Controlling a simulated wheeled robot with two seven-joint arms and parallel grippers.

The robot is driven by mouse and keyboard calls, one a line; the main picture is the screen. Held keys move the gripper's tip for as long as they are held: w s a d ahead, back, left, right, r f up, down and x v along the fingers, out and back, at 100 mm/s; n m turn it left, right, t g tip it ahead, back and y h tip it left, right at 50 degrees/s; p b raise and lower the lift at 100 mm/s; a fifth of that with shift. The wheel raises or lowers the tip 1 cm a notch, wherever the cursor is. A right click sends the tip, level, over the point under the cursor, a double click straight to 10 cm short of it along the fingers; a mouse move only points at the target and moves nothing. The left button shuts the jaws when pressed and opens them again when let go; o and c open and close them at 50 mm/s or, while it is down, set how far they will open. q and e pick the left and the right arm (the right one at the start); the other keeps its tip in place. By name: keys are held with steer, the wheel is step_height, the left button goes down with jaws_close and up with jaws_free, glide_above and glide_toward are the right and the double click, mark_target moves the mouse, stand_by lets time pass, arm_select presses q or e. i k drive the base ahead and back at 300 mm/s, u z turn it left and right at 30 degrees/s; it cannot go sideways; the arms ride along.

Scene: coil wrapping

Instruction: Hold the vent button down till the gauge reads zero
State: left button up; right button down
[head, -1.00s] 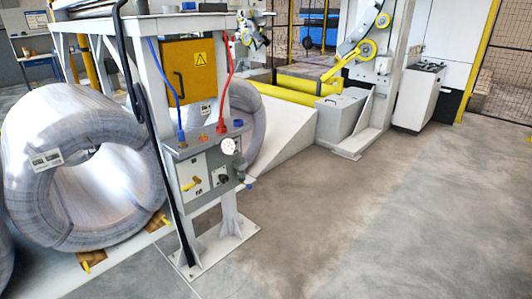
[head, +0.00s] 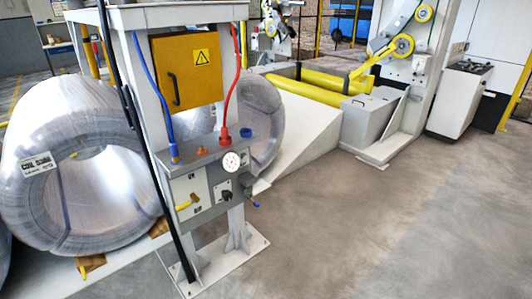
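The grey control box (head: 208,175) stands on a white post in the head view. A round white gauge (head: 231,161) is on its upper right; its needle is too small to read. An orange button-like cap (head: 201,151) sits on the box top, between the blue hose fitting (head: 174,157) and the red hose fitting (head: 224,139). A yellow lever (head: 188,202) and a black knob (head: 226,195) are on the front. I cannot tell for certain which part is the vent button. Neither gripper shows.
A large wrapped coil (head: 75,165) lies left of the post, and another (head: 262,125) is behind it. A yellow cabinet (head: 186,70) with a warning sign hangs above. The post's white foot plate (head: 230,265) is on the floor. The floor (head: 370,230) to the right is clear.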

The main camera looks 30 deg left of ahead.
mark_target(244, 157)
steer(key=u, duration=0.5)
steer(key=i, duration=0.85)
steer(key=u, duration=1.35)
steer(key=k, duration=0.35)
steer(key=z, duration=0.15)
